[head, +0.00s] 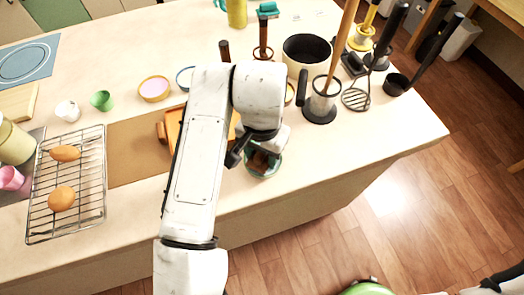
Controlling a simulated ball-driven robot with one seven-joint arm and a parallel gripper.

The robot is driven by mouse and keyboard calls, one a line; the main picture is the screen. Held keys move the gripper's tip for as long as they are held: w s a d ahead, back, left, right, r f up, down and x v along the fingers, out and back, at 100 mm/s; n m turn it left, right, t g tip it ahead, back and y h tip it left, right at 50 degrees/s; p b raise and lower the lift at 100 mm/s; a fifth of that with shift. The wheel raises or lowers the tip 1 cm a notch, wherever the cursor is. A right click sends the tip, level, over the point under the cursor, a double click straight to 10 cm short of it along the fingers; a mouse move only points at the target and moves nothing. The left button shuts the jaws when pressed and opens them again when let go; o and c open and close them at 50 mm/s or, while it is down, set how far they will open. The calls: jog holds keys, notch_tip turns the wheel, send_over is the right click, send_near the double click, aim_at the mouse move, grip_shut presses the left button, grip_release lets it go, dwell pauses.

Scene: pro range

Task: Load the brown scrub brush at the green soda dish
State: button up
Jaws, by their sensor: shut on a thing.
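A small green dish (264,176) sits near the front edge of the counter, just right of my arm. My gripper (248,156) is over the left and back side of this dish, partly hidden by my wrist. It is shut on a brown thing (262,160), which looks like the scrub brush and shows inside the dish's rim. I cannot tell whether the brush touches the dish's bottom. Most of the brush and the dish's far side are hidden by my wrist and fingers.
An orange tray (173,126) lies left of my arm, partly hidden. A wire rack (82,195) with two brown rolls is at the left. The counter right of the dish is clear.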

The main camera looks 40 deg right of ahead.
jog(key=shift+r+p, duration=2.95)
jog(key=shift+r, duration=0.55)
